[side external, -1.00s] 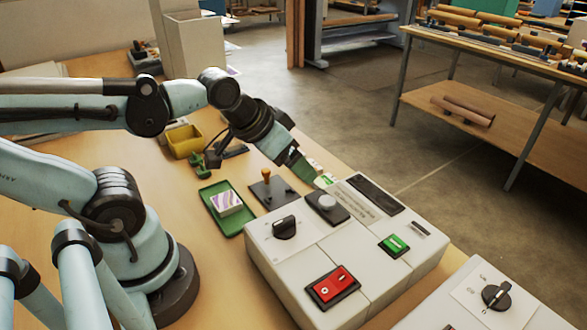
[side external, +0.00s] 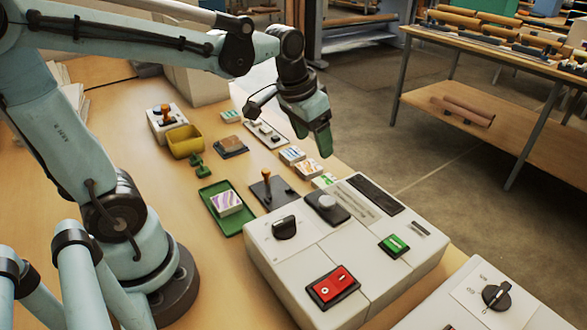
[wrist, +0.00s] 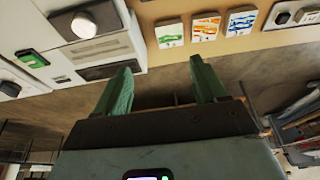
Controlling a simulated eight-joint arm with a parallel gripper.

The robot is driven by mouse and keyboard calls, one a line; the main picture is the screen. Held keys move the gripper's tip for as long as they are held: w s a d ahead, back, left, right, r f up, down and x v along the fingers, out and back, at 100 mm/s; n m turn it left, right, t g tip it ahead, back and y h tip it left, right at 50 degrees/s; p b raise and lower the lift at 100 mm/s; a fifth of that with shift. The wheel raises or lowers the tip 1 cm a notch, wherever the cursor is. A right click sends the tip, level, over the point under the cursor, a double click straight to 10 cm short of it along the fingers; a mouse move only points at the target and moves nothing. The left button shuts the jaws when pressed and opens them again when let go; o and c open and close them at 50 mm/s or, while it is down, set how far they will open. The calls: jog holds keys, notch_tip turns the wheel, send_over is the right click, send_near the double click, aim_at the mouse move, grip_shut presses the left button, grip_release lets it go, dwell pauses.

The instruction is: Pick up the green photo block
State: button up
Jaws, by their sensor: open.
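The green photo block (side external: 324,181) is a small white block with a green picture on top. It lies on the table beside the far corner of the laminator, partly hidden by it. It also shows in the wrist view (wrist: 170,32), at the near end of a row with an orange block (wrist: 205,27) and a blue block (wrist: 241,20). My gripper (side external: 316,142) has green fingers and is open and empty. It hangs above the table's far edge, apart from the blocks. In the wrist view my fingers (wrist: 160,70) are spread below the row, over the floor.
The laminator (side external: 350,240) fills the front right of the table. A lever on a dark plate (side external: 270,190), a green tray (side external: 237,222) with a purple-striped block, and a yellow bin (side external: 185,141) stand left of the row. Beyond the table edge is open floor.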

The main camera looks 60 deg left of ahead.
jog(key=g, duration=0.2)
send_over(327, 182)
jog(key=s, duration=0.2)
notch_tip(327, 182, down, 2)
jog(key=shift+w+f, duration=0.35)
jog(key=shift+f, duration=1.75)
jog(key=shift+w+f, duration=0.3)
jog(key=shift+f, duration=1.85)
jog(key=shift+w+f, duration=0.35)
jog(key=shift+f, duration=1.75)
jog(key=c, duration=0.8)
jog(key=shift+r, duration=0.1)
jog(key=shift+c, duration=0.2)
